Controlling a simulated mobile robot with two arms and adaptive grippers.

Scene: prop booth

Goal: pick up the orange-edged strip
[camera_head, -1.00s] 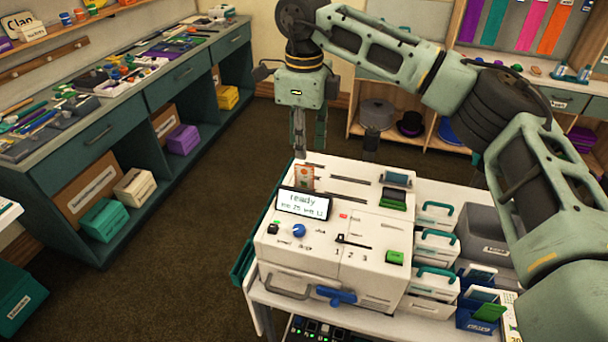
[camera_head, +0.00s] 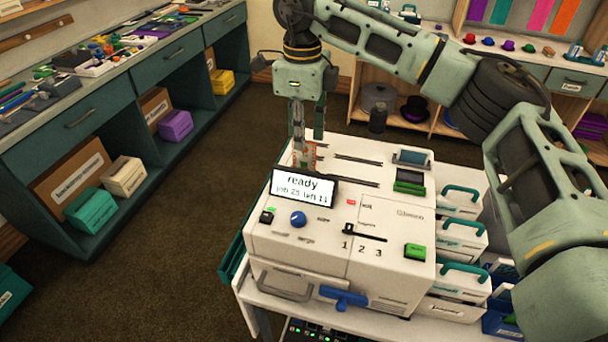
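The orange-edged strip (camera_head: 307,158) is a small pale piece with orange-red on it. It stands upright in the top of the white machine (camera_head: 400,225), just behind the display, which hides its lower part. My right gripper (camera_head: 308,138) points straight down over the strip from the back. Its two fingers are apart, with the tips at the height of the strip's upper part. I cannot tell whether the fingers touch the strip or straddle it. My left gripper is out of view.
Dark slots (camera_head: 357,160), a green-topped block (camera_head: 410,181) and a blue knob (camera_head: 298,219) are on the machine's top. White drawers with teal handles (camera_head: 462,235) stand at right. Open floor lies left.

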